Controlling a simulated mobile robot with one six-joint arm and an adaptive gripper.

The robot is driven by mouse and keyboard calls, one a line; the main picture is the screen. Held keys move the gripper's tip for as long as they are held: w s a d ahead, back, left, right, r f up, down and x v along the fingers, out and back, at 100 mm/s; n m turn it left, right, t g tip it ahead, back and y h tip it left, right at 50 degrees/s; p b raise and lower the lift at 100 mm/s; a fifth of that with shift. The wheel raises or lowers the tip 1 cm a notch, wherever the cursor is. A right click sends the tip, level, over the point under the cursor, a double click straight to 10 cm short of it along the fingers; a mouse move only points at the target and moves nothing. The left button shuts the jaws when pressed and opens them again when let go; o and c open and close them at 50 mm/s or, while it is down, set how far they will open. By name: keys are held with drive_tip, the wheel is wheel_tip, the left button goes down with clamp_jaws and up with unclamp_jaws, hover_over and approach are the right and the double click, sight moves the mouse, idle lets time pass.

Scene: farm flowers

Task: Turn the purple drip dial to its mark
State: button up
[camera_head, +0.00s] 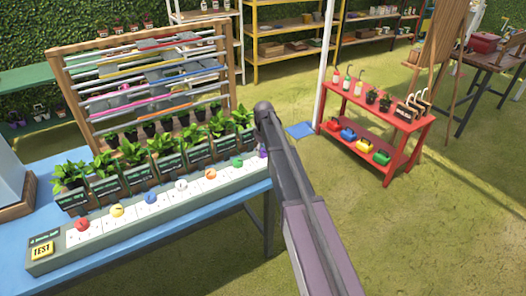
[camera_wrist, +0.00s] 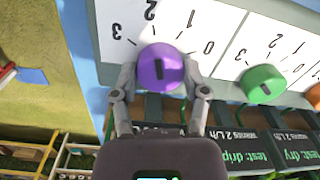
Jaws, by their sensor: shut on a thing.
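The purple dial (camera_wrist: 160,66) is in the middle of the wrist view, on a white scale panel marked 0, 1, 2 and 3. A short dark line on its face runs nearly up and down in the picture; I cannot tell its exact reading. My gripper (camera_wrist: 159,78) has one finger on each side of the dial and is shut on it. In the head view the purple dial (camera_head: 263,151) shows at the right end of the dial box (camera_head: 150,222), partly hidden by my arm. A dark sign near the dial, partly covered by my gripper, reads "2 L/h".
The green dial (camera_wrist: 262,84) sits to the right of the purple one, with an orange dial (camera_wrist: 315,96) beyond. Potted plants (camera_head: 160,152) with dark signs stand behind the dials on the blue table (camera_head: 150,240). A red shelf (camera_head: 385,110) stands right, across open grass.

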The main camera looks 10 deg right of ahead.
drive_tip(key=shift+n, duration=0.3)
drive_tip(key=o, duration=1.1)
drive_tip(key=shift+o, duration=0.2)
